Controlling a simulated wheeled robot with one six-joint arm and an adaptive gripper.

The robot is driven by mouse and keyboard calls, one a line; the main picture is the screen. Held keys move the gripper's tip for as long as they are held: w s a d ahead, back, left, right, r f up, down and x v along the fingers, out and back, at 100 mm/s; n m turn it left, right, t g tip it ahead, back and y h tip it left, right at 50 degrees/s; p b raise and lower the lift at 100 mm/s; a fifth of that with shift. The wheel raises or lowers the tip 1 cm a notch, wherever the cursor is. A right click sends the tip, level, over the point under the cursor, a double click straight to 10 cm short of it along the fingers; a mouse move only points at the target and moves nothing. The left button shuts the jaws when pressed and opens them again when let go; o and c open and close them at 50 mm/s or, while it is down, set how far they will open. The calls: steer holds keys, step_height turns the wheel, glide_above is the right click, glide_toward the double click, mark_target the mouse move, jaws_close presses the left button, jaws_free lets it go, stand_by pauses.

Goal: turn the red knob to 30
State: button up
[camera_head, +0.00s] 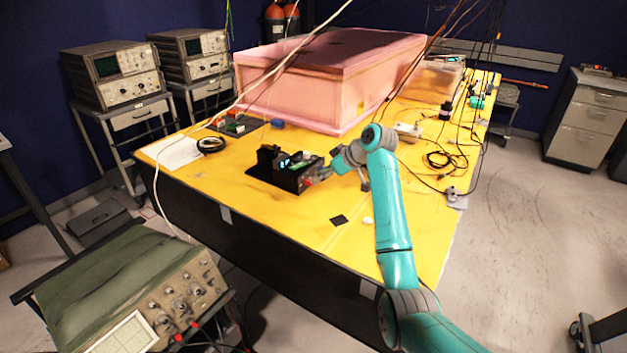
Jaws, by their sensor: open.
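A black device (276,172) with a small lit display and green parts stands on the yellow table. A small red spot, which looks like the red knob (308,181), shows at its right end. My gripper (319,174) is at that end, very close to the knob, with its fingers pointing left toward it. The gripper is open. It is small in the picture, so I cannot tell whether the fingers are around the knob or only beside it. The knob's scale and setting are too small to read.
A pink foam box (330,75) stands behind the device. Black cables (445,160) and a white box (408,131) lie to the right. A black square (338,219) and a white round piece (367,221) lie in front. The yellow table's front is mostly clear.

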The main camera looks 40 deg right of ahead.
mark_target(308, 182)
steer(key=shift+x, duration=2.35)
jaws_close()
